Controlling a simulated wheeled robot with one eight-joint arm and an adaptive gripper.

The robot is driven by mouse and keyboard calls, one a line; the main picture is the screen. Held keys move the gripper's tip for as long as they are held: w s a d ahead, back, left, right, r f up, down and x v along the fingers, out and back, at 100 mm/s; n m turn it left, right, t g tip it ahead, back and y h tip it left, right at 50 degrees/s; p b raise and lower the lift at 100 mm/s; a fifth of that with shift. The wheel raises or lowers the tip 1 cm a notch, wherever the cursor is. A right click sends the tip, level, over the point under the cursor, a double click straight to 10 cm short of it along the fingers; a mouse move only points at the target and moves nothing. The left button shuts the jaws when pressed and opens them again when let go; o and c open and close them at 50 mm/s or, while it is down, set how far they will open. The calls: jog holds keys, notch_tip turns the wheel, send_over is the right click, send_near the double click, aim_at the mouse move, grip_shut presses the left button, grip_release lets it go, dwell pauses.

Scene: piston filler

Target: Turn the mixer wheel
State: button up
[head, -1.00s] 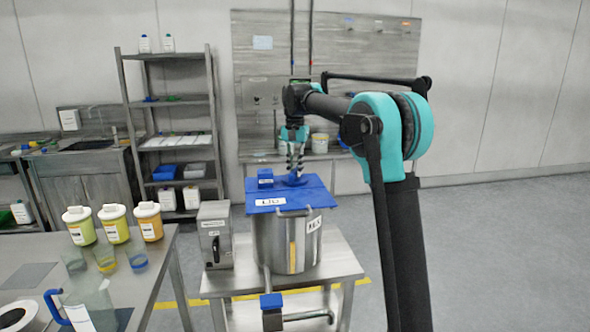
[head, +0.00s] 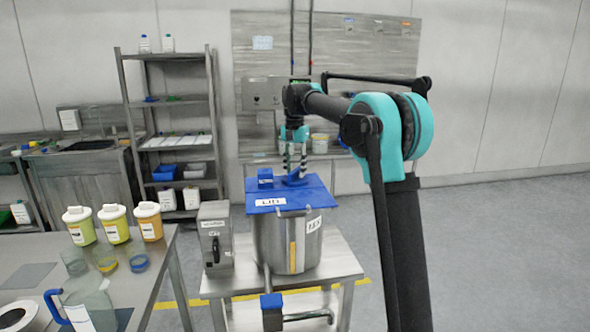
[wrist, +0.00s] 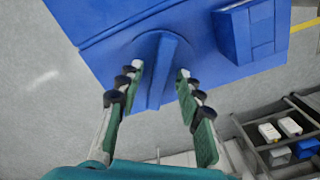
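The mixer wheel (head: 296,180) is a blue round knob with a raised bar across it, on top of the blue lid (head: 268,202) of a steel pot (head: 272,243). In the wrist view the wheel (wrist: 158,88) shows a flat disc with the upright bar across its middle. My gripper (head: 294,163) is just above the wheel, pointing down. In the wrist view my gripper (wrist: 158,72) is open, with one finger on each side of the bar and a visible gap on both sides. Whether the fingertips touch the disc is unclear.
A blue block (wrist: 245,30) stands on the lid beside the wheel. A grey control box (head: 215,237) stands left of the pot on the steel table (head: 340,262). A side table (head: 160,283) with jars and beakers is at left. The floor at right is clear.

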jog(key=shift+r, duration=0.1)
notch_tip(320, 180, up, 12)
dwell(0.6)
dwell(0.9)
jog(key=t+h, duration=0.2)
jog(key=t, duration=0.2)
send_near(295, 170)
jog(key=x, duration=0.9)
jog(key=shift+s, duration=0.1)
jog(key=shift+c, duration=0.5)
grip_shut()
